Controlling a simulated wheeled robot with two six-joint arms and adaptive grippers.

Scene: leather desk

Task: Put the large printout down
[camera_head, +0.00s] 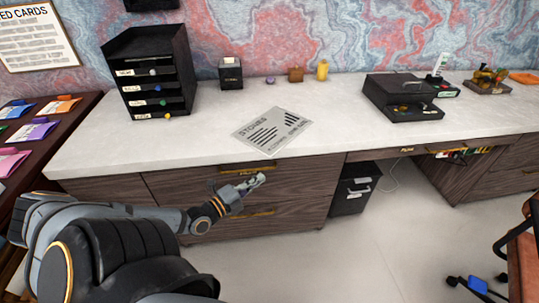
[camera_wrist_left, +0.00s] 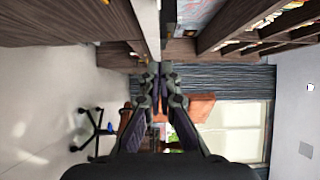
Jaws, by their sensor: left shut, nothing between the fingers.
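The large printout (camera_head: 271,131) is a grey sheet with dark print. It lies flat on the white desktop near the front edge, in the head view. My left gripper (camera_head: 257,181) is in front of the drawer fronts, below the desktop edge and apart from the printout. It is shut and empty. In the left wrist view, the fingers of my left gripper (camera_wrist_left: 160,70) meet with nothing between them, and I cannot make out the printout there. My right gripper is not in view.
A black drawer organizer (camera_head: 150,75), a small black box (camera_head: 230,73), a yellow cup (camera_head: 322,69) and a black tray unit (camera_head: 402,97) stand on the desktop (camera_head: 205,125). Coloured folders (camera_head: 30,133) lie at the left. The desktop around the printout is clear.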

